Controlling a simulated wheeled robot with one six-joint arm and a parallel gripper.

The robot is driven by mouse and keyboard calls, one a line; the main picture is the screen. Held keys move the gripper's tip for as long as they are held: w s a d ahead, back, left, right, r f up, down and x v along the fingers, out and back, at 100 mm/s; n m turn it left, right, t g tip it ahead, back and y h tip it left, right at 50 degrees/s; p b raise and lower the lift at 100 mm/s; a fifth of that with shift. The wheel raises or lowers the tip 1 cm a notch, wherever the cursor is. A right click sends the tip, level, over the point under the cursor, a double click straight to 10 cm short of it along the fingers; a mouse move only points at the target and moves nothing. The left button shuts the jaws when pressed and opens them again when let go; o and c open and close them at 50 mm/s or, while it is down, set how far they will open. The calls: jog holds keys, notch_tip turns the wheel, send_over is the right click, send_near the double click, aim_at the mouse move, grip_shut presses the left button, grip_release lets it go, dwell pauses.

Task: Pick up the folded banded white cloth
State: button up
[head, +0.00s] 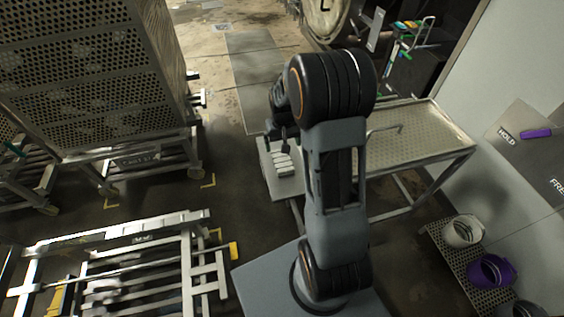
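The folded banded white cloth (284,165) appears as a small white stack with dark bands across it. It lies on a pale board or tray at the left end of the metal table, left of my arm. My gripper (277,145) is dark and small in this view, just above the far end of the cloth, pointing down. I cannot tell whether it touches the cloth or how far apart its fingers are. My arm hides part of the table right of the cloth.
The metal table (432,122) has a raised rim and a mostly bare top. Perforated steel carts (90,70) stand at the left, with a rail frame (120,235) below. Several pots, one of them purple (490,271), sit on a low perforated shelf at the lower right.

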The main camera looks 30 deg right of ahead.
aim_at(282, 159)
jog(key=shift+a+f, duration=0.2)
jog(key=shift+f, duration=4.4)
jog(key=c, duration=1)
jog(key=shift+r, duration=0.1)
